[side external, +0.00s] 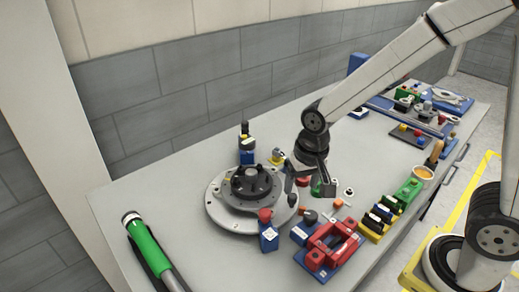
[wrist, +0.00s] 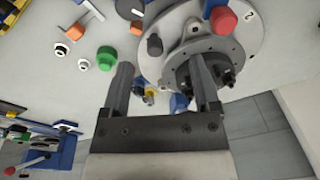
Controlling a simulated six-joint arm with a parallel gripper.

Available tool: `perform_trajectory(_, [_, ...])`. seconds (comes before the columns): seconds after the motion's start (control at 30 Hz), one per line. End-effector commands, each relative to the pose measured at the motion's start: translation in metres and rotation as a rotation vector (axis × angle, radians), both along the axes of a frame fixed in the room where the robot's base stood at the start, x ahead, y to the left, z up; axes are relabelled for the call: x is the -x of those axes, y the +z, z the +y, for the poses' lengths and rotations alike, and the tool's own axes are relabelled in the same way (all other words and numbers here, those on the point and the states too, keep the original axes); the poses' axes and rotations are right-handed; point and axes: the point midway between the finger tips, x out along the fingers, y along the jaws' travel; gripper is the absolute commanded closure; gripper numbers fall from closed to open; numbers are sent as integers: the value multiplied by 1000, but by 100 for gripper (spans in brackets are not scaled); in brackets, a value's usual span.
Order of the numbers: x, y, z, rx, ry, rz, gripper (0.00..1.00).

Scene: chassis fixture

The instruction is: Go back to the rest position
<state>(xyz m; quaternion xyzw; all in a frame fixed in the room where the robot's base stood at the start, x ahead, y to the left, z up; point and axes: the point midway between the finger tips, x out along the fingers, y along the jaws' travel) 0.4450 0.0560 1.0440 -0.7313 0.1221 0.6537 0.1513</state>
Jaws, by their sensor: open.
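My gripper (side external: 307,186) is open and empty above the table, just right of the round grey fixture plate (side external: 220,214). In the wrist view its two dark fingers (wrist: 162,95) are spread apart with nothing between them. The black chassis hub (side external: 251,182) sits on the fixture plate; the hub also shows beyond the right finger in the wrist view. A blue block with a red knob (side external: 268,236) stands at the plate's front edge. A green round part (wrist: 106,57) lies on the table left of the fingers in the wrist view.
A red clamp-like fixture (side external: 332,245) stands at the front. A green cylinder tool (side external: 146,243) lies at the left. Yellow and green holders (side external: 378,218) line the right edge. Trays of parts (side external: 415,130) fill the back right. A grey wall (side external: 200,90) runs behind.

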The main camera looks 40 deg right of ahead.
Motion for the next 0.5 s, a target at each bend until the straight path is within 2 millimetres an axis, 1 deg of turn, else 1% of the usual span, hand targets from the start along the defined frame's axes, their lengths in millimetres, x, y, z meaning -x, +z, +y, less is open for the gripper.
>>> perform_trajectory(0.03, [7,-1,-10,6,40,-15,22])
perform_trajectory(0.2, [29,-5,-34,36,201,-67,22])
perform_trajectory(0.33, [42,-8,-47,61,297,-97,22])
perform_trajectory(0.5, [52,-10,-55,82,368,-115,22])
